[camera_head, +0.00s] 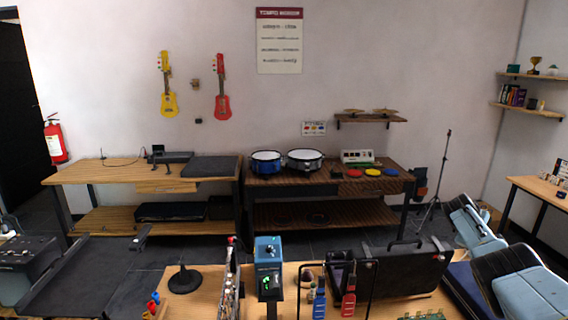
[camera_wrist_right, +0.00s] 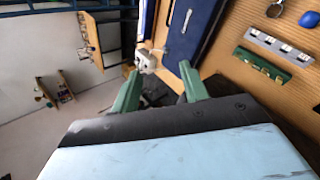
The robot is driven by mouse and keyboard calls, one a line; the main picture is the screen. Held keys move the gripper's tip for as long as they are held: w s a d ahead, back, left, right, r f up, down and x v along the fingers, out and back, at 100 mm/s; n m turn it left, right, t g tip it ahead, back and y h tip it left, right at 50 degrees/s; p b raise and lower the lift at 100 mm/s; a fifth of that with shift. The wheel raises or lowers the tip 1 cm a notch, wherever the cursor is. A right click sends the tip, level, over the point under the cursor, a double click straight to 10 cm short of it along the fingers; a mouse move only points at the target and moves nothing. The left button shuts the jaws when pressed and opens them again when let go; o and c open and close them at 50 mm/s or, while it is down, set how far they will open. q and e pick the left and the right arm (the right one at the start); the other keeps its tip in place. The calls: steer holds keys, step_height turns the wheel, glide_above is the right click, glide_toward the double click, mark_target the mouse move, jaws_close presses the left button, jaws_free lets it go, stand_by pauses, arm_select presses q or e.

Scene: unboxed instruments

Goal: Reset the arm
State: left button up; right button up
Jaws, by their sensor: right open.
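My right gripper (camera_wrist_right: 162,82) shows in the right wrist view with its two green fingers spread apart. It is open and nothing is held between the fingers. A small pale object (camera_wrist_right: 147,59) appears beyond the fingertips, apart from them as far as I can tell. In the head view, light blue and dark links of my right arm (camera_head: 522,280) stand at the lower right. The right fingertips cannot be made out there. My left gripper is not in view.
The near wooden table (camera_head: 205,298) holds a blue-topped device (camera_head: 268,252), a black stand (camera_head: 185,280) and a black case (camera_head: 405,270). Behind are a bench with drums (camera_head: 304,160) and another bench (camera_head: 110,172). A thin stand (camera_head: 441,170) rises at right. Dark floor lies between.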

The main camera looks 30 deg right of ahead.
steer(key=s+a+f+n+t, duration=0.2)
steer(key=s+f+n, duration=0.1)
steer(key=s+f, duration=0.75)
steer(key=s+a+f+n+t, duration=0.3)
steer(key=s+f, duration=0.5)
steer(key=f, duration=0.5)
steer(key=s+a+f+m+g+y, duration=0.1)
steer(key=s+a+f+y, duration=0.15)
steer(key=a+f, duration=0.95)
steer(key=s+a+f+m+y, duration=0.15)
steer(key=s+a+f, duration=0.45)
steer(key=a, duration=1)
steer(key=a+f+y, duration=0.2)
steer(key=a+f, duration=0.2)
steer(key=a, duration=1)
steer(key=a+f+y, duration=0.3)
steer(key=a+f, duration=0.1)
steer(key=a, duration=1)
arm_select(q)
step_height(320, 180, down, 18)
steer(key=b, duration=1.8)
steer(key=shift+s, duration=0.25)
arm_select(e)
step_height(320, 180, down, 18)
steer(key=a, duration=0.1)
steer(key=shift+w+m, duration=0.35)
steer(key=shift+m, duration=0.1)
